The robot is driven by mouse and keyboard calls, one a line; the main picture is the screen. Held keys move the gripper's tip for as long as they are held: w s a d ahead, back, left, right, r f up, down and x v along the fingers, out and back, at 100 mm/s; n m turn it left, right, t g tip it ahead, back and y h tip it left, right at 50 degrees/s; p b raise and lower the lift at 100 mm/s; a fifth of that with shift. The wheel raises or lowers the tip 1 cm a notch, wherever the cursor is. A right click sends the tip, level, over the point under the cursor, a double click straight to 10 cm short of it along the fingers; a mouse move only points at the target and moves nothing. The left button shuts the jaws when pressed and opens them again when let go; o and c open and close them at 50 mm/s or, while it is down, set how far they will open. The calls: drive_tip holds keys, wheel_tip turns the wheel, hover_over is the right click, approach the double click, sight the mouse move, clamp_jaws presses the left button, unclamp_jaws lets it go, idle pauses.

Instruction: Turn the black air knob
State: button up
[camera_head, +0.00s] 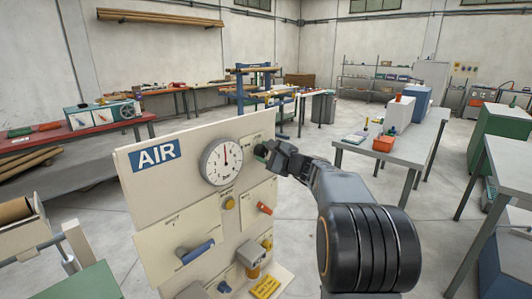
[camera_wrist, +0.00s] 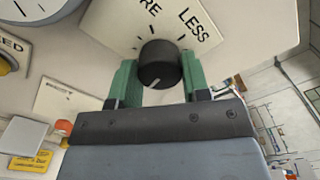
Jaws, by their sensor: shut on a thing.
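The black air knob (camera_wrist: 160,64) sits on a pale plate with dial ticks; the word LESS and the letters RE show above it in the wrist view. A light pointer line on the knob runs toward the bottom of that view, slightly left. My gripper (camera_wrist: 158,72) has its green fingers on both sides of the knob and is shut on it. In the head view my gripper (camera_head: 264,153) is at the upper right of the AIR panel (camera_head: 145,190) and hides the knob. The round bar gauge (camera_head: 221,161) stands left of it, its needle pointing about straight up.
Below on the panel are a yellow button (camera_head: 229,203), an orange-red handle (camera_head: 264,208) and a blue handle (camera_head: 197,251). A yellow sign (camera_head: 265,287) is near the bottom. A grey table (camera_head: 395,149) stands behind my arm at right, with open floor between.

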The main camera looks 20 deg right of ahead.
drive_tip(key=m+p, duration=0.1)
drive_tip(key=m, duration=0.4)
drive_tip(key=shift+p, duration=0.4)
drive_tip(key=shift+m, duration=0.3)
drive_tip(key=o, duration=0.9)
drive_tip(key=shift+o, duration=0.2)
drive_tip(key=v, duration=1.3)
drive_tip(key=shift+s+d+b, duration=0.2)
drive_tip(key=shift+s+b, duration=0.2)
drive_tip(key=shift+b, duration=0.05)
